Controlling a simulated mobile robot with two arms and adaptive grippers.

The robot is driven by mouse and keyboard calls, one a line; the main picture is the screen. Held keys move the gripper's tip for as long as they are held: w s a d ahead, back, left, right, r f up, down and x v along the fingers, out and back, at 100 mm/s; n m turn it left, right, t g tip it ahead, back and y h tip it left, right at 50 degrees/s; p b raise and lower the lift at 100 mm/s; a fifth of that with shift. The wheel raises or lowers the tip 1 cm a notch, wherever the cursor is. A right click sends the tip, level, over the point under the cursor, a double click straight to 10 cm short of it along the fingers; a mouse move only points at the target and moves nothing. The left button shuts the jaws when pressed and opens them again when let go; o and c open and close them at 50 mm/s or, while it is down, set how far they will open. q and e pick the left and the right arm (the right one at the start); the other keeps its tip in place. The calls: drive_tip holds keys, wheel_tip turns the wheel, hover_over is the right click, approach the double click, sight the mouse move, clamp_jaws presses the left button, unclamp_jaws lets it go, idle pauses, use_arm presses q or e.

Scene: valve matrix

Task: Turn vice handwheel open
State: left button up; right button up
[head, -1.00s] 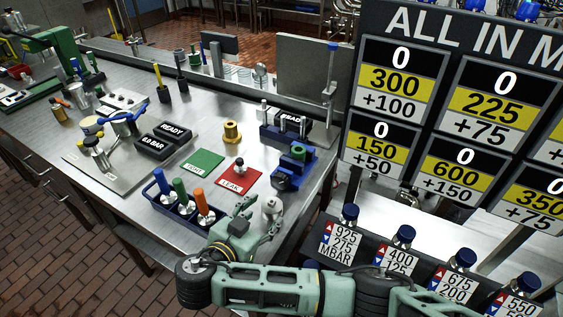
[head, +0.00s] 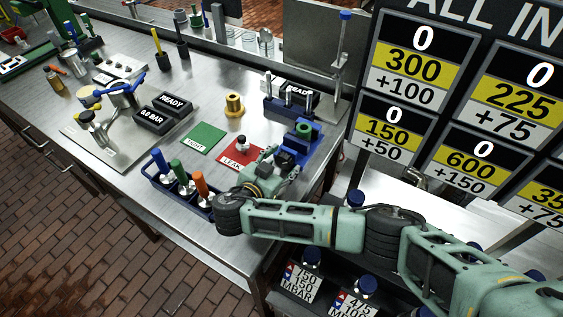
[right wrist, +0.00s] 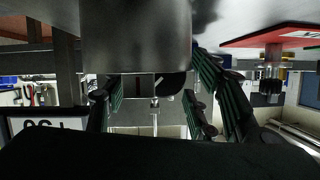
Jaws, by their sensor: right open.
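The blue vice (head: 303,155) stands near the table's right edge in the head view, with a green ring-shaped part (head: 304,130) held at its top. My right gripper (head: 282,164) is just in front of the vice, low over the table. The gripper and arm hide the vice's near side, and no handwheel shows clearly. In the right wrist view my open fingers (right wrist: 157,100) stand apart, with a large, smooth grey metal cylinder (right wrist: 136,36) very close between and above them. I cannot tell whether they touch it. My left gripper is not in view.
A red mat (head: 230,160) with a small metal-and-black part lies left of the gripper. A blue rack (head: 160,192) with coloured-handled tools is close to my right wrist. A green mat (head: 204,139) and a yellow spool (head: 234,104) lie farther back. A scoreboard (head: 440,150) stands at right.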

drive_tip(key=shift+f, duration=0.1)
drive_tip(key=c, duration=1.1)
drive_tip(key=shift+a+f+b, duration=0.2)
drive_tip(key=shift+b, duration=0.15)
drive_tip(key=shift+a+f+b, duration=0.1)
drive_tip(key=shift+a+b, duration=0.2)
drive_tip(key=shift+b, duration=0.6)
drive_tip(key=shift+d+n+b, duration=0.15)
drive_tip(key=shift+n+b, duration=0.25)
drive_tip(key=shift+b, duration=0.2)
drive_tip(key=shift+d+r, duration=0.1)
drive_tip(key=shift+r, duration=0.15)
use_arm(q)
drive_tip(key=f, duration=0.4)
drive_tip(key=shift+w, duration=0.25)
use_arm(e)
drive_tip(key=shift+r, duration=0.1)
drive_tip(key=shift+d, duration=0.1)
